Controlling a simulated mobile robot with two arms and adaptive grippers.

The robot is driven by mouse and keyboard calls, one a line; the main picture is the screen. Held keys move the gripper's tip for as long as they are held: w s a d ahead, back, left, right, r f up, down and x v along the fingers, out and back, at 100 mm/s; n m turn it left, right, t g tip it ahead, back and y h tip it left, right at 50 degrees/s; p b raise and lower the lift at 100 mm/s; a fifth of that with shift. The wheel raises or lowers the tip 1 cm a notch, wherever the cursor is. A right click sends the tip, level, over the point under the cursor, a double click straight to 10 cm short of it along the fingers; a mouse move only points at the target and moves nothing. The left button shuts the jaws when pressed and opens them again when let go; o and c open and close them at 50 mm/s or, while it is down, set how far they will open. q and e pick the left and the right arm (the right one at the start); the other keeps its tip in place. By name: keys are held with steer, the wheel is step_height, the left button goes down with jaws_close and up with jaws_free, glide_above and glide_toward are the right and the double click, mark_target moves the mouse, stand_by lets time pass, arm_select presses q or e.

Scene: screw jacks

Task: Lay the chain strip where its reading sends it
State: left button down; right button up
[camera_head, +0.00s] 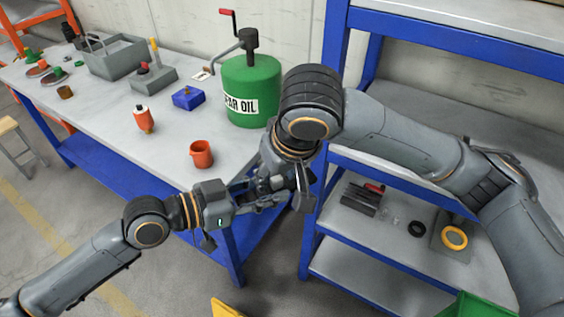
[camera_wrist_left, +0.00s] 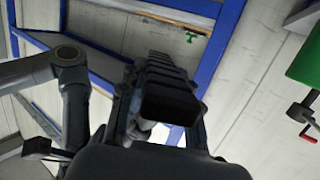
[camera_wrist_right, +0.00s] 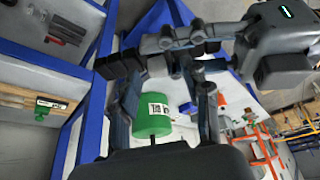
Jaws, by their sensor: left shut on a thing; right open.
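The chain strip (camera_wrist_left: 168,98) is a dark row of links seen end-on in the left wrist view. My left gripper (camera_head: 246,193) is shut on it, in front of the workbench. In the right wrist view the strip's dark end (camera_wrist_right: 120,65) reaches from the left gripper (camera_wrist_right: 205,35) across the top of my right gripper (camera_wrist_right: 165,100). The right gripper is open, its fingers apart around or just below the strip; I cannot tell whether they touch it. In the head view my arms partly hide the strip. No reading is legible.
The workbench (camera_head: 105,105) bears a green gear oil drum (camera_head: 250,88), an orange cup (camera_head: 201,154), a red-and-white bottle (camera_head: 143,119), a blue block (camera_head: 188,97) and a grey tray (camera_head: 112,57). Blue-framed shelves (camera_head: 345,235) at right hold a yellow ring (camera_head: 454,237) and dark parts.

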arm_select(q)
steer(key=shift+r, duration=0.1)
arm_select(e)
steer(key=shift+w+a+f, duration=0.1)
steer(key=shift+w+f, duration=0.1)
steer(key=shift+f, duration=0.3)
jaws_close()
arm_select(q)
steer(key=c, duration=0.8)
jaws_free()
steer(key=shift+c, duration=0.2)
arm_select(e)
steer(key=shift+r, duration=0.1)
